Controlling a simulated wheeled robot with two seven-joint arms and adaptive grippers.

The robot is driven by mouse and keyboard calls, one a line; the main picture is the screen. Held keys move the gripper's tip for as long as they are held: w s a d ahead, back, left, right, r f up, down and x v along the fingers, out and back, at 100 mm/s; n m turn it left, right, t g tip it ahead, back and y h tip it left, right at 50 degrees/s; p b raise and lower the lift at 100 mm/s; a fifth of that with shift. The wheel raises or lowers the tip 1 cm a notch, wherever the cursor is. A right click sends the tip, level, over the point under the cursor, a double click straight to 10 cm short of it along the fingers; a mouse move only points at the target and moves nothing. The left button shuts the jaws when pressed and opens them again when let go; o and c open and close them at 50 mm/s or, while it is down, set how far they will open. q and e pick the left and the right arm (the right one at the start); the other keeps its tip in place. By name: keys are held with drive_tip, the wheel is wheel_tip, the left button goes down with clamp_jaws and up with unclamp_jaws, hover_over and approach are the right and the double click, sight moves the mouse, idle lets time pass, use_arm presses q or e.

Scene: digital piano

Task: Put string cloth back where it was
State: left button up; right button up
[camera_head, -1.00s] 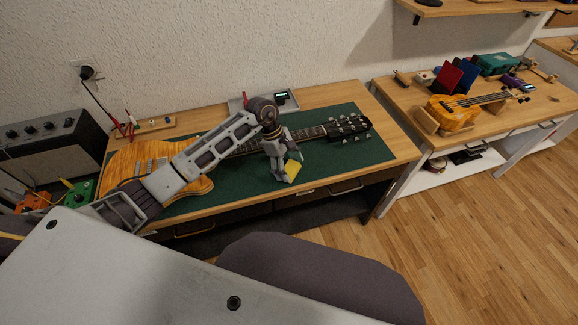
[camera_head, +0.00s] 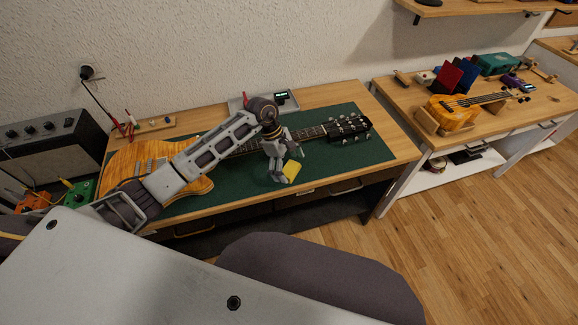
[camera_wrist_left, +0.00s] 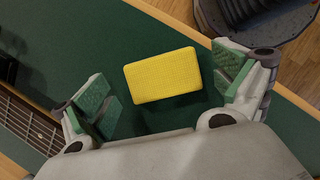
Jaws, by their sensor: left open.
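The string cloth appears to be the yellow rectangular piece (camera_head: 292,170) on the green mat (camera_head: 235,185), near the front edge of the workbench. In the left wrist view the yellow cloth (camera_wrist_left: 163,76) lies between the two spread fingers, nearer the right finger, with a gap to the left one. My left gripper (camera_head: 282,178) is open, pointing down over the cloth, and it also shows in the wrist view (camera_wrist_left: 160,100). I cannot tell whether a finger touches the cloth. My right gripper is not in view.
An electric guitar (camera_head: 135,163) lies on the mat, its neck (camera_head: 310,132) passing behind my left gripper; strings show at left in the wrist view. A second bench (camera_head: 450,145) at right holds a ukulele (camera_head: 455,112). A dark stool seat (camera_head: 315,275) stands in front. The mat's right end is clear.

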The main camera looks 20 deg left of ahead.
use_arm(q)
drive_tip(key=v, duration=1.2)
drive_tip(key=shift+d+r, duration=0.1)
idle(0.4)
